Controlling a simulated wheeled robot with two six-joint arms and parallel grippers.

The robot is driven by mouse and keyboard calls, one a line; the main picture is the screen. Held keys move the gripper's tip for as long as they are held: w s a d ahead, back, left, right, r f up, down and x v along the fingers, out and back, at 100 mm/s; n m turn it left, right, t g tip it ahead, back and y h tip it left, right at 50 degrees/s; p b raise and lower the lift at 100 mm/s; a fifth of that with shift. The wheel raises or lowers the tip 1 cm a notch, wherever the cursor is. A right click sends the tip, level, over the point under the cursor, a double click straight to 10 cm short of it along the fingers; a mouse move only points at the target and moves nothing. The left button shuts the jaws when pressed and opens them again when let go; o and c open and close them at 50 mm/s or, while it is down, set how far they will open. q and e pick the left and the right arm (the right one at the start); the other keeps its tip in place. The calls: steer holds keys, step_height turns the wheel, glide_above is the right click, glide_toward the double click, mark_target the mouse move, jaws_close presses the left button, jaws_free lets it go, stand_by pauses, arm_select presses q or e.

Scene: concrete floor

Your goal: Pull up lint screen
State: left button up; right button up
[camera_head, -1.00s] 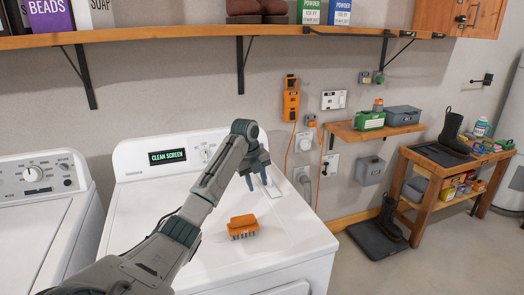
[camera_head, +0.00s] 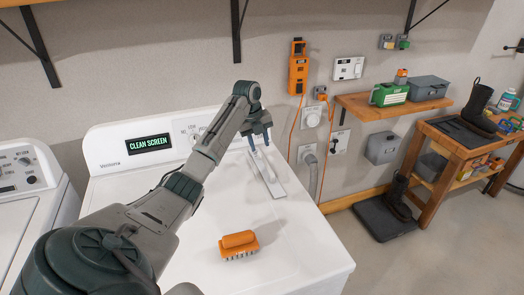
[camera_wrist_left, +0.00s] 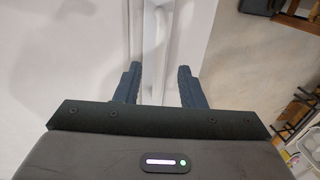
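The white dryer (camera_head: 190,262) has a display reading "CLEAN SCREEN" (camera_head: 150,144). The lint screen (camera_head: 267,180) shows as a narrow pale strip with a raised edge on the right of the dryer top. My left gripper (camera_head: 261,148) points down at the strip's far end. In the left wrist view, my left gripper (camera_wrist_left: 159,72) has its two dark fingers apart, with part of the white strip (camera_wrist_left: 158,40) in line with the gap. I cannot tell whether the fingers touch it. My right gripper is not in view.
An orange brush (camera_head: 238,245) lies on the dryer top, nearer than the strip. A second white machine (camera_head: 30,200) stands at left. The wall behind carries outlets and an orange device (camera_head: 298,68). A wooden shelf (camera_head: 365,112) is at right.

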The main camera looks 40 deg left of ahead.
mark_target(263, 157)
arm_select(q)
steer(key=f, duration=0.2)
steer(key=w+f+p, duration=0.1)
steer(key=f, duration=0.2)
steer(key=shift+d+f, duration=0.2)
steer(key=shift+f, duration=0.15)
steer(key=shift+w, duration=0.1)
jaws_close()
